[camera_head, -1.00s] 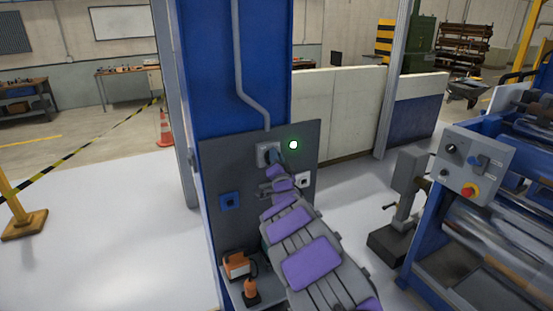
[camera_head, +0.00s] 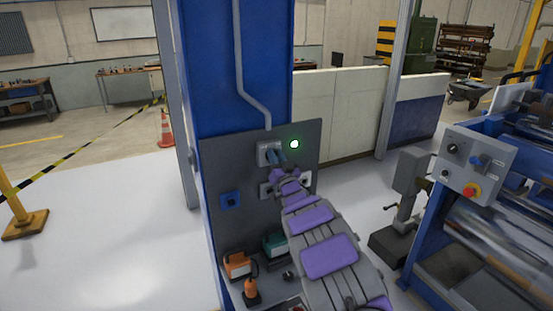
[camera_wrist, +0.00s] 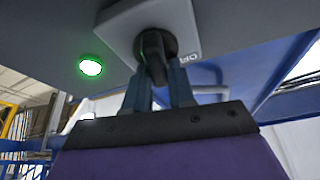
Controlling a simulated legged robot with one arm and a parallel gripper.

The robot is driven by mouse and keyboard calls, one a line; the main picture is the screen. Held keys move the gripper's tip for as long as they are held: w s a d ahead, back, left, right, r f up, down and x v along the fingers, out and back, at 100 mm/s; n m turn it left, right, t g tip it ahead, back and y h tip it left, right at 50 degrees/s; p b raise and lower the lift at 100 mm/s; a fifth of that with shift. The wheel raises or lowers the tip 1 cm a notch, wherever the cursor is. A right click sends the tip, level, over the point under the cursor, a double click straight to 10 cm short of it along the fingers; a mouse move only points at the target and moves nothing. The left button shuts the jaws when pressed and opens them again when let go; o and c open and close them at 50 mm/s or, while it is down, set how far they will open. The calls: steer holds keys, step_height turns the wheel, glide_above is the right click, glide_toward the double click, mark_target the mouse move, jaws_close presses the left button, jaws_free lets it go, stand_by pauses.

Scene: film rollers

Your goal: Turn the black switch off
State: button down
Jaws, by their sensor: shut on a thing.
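The black switch (camera_wrist: 154,46) is a dark rotary knob on a light grey square plate (camera_wrist: 118,22), seen close in the wrist view. My gripper (camera_wrist: 160,82) is shut on the switch, with a blue-grey finger on either side of its handle. Letters show on the plate right of the knob, partly cut off. In the head view my gripper (camera_head: 276,158) is at the grey switch box on the dark panel, and it hides most of the switch. A green lamp (camera_head: 294,144) glows beside it, also lit in the wrist view (camera_wrist: 91,67).
The dark grey panel (camera_head: 222,166) is fixed to a blue column (camera_head: 212,90). A blue-plated switch (camera_head: 231,200) sits lower left. A shelf below holds an orange device (camera_head: 237,264) and a green one (camera_head: 273,246). A machine with a control box (camera_head: 476,165) stands at right.

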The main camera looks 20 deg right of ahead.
steer(key=n+y+b, duration=0.1)
steer(key=n+y, duration=0.1)
steer(key=n, duration=0.3)
steer(key=n+g+y+b, duration=0.1)
steer(key=n+y, duration=0.2)
steer(key=n, duration=0.2)
steer(key=a+f+n+g+y, duration=0.1)
steer(key=n+y, duration=0.1)
steer(key=n, duration=0.4)
steer(key=shift+y+b, duration=0.4)
steer(key=shift+n, duration=0.3)
steer(key=c, duration=1)
jaws_free()
steer(key=shift+r, duration=0.1)
steer(key=shift+c, duration=0.2)
steer(key=shift+r, duration=0.1)
steer(key=shift+g, duration=0.3)
steer(key=shift+s, duration=0.15)
steer(key=p+v, duration=0.1)
steer(key=v, duration=1.6)
steer(key=shift+f, duration=0.25)
